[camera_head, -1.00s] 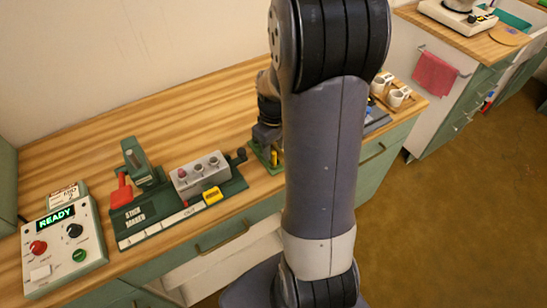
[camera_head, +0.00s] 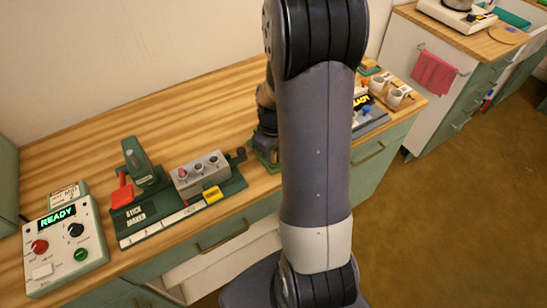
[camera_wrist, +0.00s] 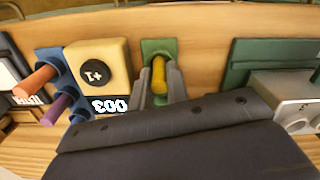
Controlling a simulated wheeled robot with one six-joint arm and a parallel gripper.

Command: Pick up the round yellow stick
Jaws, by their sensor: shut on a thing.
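The round yellow stick (camera_wrist: 159,74) stands between the two fingers of my gripper (camera_wrist: 160,86) in the wrist view. The gripper is shut on it. Behind the stick is a green holder (camera_wrist: 158,46); I cannot tell whether the stick still touches it. In the head view the green holder (camera_head: 262,160) sits on the counter right of the stick maker, with my gripper (camera_head: 265,146) low over it. The stick is hidden there by my arm and gripper.
In the wrist view, orange (camera_wrist: 36,81) and purple (camera_wrist: 57,109) sticks sit beside a cream box (camera_wrist: 97,63). In the head view, the stick maker (camera_head: 143,225) and control box (camera_head: 65,243) are left, white cups (camera_head: 395,97) right. The counter behind is clear.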

